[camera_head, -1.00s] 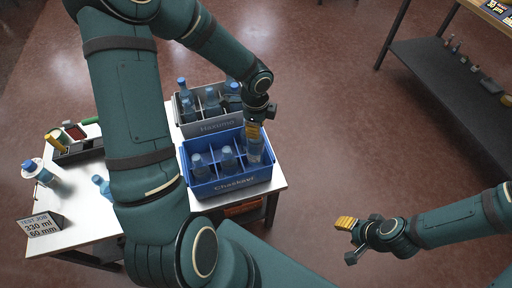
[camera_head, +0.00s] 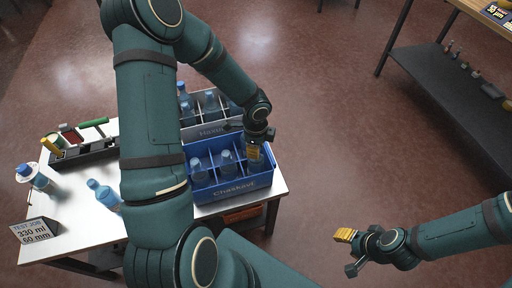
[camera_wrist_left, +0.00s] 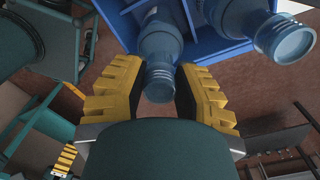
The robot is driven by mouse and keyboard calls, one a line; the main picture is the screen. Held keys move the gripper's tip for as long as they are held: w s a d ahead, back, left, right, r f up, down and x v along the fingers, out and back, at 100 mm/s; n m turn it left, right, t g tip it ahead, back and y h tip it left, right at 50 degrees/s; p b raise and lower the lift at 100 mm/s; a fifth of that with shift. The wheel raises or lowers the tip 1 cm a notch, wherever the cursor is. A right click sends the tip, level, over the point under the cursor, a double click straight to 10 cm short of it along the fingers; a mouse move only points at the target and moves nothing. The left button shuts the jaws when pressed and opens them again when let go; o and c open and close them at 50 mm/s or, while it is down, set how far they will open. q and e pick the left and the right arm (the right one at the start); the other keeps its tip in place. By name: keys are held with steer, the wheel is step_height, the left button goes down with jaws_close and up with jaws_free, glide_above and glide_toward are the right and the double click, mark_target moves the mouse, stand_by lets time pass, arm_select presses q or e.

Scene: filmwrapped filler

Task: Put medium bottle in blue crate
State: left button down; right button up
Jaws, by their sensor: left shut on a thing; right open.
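The blue crate (camera_head: 233,188) stands at the right front of the white table, with bottles in its compartments. My left gripper (camera_head: 254,152) is over the crate's right end, shut on a translucent blue bottle (camera_head: 256,166). That bottle is upright, its lower part inside a right-hand compartment and hidden by the crate wall. In the left wrist view the held bottle (camera_wrist_left: 160,48) is between the yellow fingers, beside the blue crate divider (camera_wrist_left: 200,40); another bottle (camera_wrist_left: 282,38) stands to its right. I cannot tell whether it touches the crate floor. My right gripper (camera_head: 346,236) is open and empty, away from the table.
A grey crate (camera_head: 212,130) with bottles stands behind the blue one. On the white table (camera_head: 75,225) are a lying blue bottle (camera_head: 103,194), a white-and-blue bottle (camera_head: 35,177), a black tool tray (camera_head: 85,153) and a sign (camera_head: 35,231). A dark shelf (camera_head: 450,90) stands at right.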

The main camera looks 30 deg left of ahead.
arm_select(q)
steer(key=shift+f, duration=0.15)
steer(key=c, duration=0.7)
jaws_free()
steer(key=shift+c, duration=0.2)
